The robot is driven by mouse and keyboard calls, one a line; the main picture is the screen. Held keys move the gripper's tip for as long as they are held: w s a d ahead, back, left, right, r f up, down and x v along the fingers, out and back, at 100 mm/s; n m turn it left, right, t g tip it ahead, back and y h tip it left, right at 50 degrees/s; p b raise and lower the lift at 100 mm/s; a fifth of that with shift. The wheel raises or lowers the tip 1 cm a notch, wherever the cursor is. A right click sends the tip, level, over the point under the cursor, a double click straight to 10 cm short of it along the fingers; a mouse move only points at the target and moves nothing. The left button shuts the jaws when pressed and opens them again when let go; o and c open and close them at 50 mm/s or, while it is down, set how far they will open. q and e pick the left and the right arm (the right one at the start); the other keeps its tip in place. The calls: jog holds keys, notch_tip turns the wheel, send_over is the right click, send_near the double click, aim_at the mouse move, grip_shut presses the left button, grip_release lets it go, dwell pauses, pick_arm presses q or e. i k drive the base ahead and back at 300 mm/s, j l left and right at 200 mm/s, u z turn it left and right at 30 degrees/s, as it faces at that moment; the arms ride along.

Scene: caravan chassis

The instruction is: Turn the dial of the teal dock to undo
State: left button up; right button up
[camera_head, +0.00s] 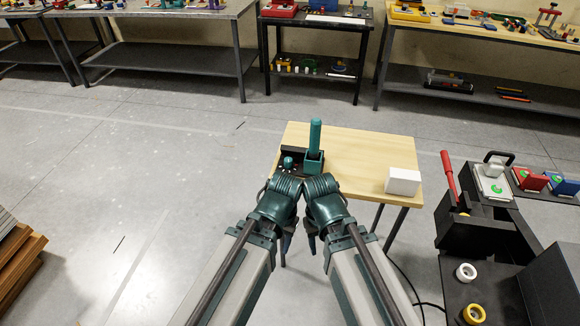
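The teal dock (313,164) stands on a black base (294,152) at the left part of a small wooden table. A tall teal cylinder (315,134) stands upright in it. A small teal knob, which looks like the dial (288,163), sits on the base left of the dock. My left gripper (286,244) and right gripper (312,244) hang below my wrists, in front of the table's near edge. They are apart from the dock. My wrists hide most of both grippers, so their opening cannot be seen. My wrists also cover the near edge of the base.
A white box (403,181) stands at the right of the wooden table (356,150); the tabletop between is clear. To the right is a black bench with a red lever (449,176) and white and yellow rings. Workbenches line the back. Wooden boards (18,258) lie at the left.

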aim_at(288, 161)
jog(key=i+z, duration=0.2)
jog(key=i, duration=0.85)
